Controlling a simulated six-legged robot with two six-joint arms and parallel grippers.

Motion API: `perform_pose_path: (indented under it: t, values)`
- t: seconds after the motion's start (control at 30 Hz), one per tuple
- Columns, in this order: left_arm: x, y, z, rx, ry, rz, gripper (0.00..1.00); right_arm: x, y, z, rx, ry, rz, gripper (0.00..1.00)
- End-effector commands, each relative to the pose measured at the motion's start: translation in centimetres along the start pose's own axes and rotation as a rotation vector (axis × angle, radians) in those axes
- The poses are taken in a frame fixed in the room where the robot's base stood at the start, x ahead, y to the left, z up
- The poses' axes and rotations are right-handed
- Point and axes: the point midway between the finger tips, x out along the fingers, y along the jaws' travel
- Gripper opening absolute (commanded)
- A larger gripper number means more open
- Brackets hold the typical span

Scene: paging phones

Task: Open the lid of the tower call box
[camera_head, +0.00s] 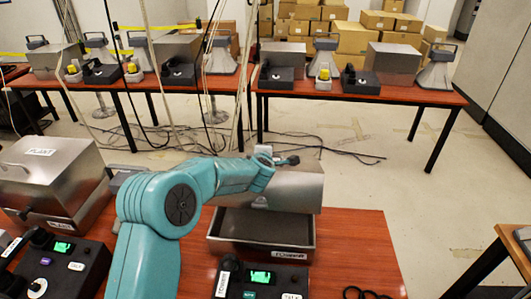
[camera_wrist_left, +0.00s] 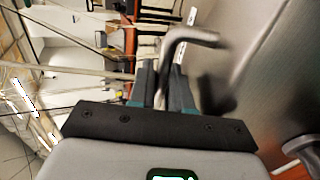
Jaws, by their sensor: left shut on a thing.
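The tower call box (camera_head: 262,246) is a grey metal box on the near table, with a label on its front that seems to read TOWER. Its lid (camera_head: 298,190) is tilted up, with a gap above the dark inside of the base. My left gripper (camera_head: 276,161) is at the lid's upper edge, partly hidden by its own wrist. In the left wrist view its fingers (camera_wrist_left: 163,88) are shut on a bent metal handle (camera_wrist_left: 190,38), beside a large grey metal surface (camera_wrist_left: 255,45) that looks like the lid. My right gripper is not in view.
A closed PLANT box (camera_head: 48,175) stands at the left. Phone units with green screens (camera_head: 62,262) sit along the front, another (camera_head: 262,278) just before the tower box. The table is bare right of the box (camera_head: 355,235). More boxes and phones stand on the back tables.

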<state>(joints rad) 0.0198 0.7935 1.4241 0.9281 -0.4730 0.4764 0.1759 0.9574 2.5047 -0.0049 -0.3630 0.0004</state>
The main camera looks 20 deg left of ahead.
Motion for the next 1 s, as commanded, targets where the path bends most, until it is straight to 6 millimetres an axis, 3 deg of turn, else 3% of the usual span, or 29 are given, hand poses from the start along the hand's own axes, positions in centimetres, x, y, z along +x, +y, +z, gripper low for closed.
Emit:
perform_pose_path:
  t: [0.23, 0.27, 0.3, 0.77, 0.87, 1.0]
  values:
    - [0.0, -0.1, 0.0, 0.000, -0.001, -0.001, 0.00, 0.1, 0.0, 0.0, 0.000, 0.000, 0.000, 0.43]
    - [0.0, -0.1, 0.0, 0.000, -0.001, -0.001, 0.28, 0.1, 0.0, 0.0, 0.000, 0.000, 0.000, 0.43]
    - [0.0, -0.1, 0.0, 0.000, -0.001, -0.001, 0.36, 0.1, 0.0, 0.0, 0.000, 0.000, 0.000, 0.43]
    - [-0.4, -0.1, 0.0, 0.000, -0.001, 0.001, 0.36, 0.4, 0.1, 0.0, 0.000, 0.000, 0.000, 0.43]
    - [-1.7, -0.1, 0.0, -0.001, -0.002, 0.003, 0.36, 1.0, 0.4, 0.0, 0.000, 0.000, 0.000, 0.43]
    - [-5.0, -0.1, 0.0, 0.000, -0.004, 0.006, 0.36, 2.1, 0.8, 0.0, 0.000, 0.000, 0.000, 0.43]
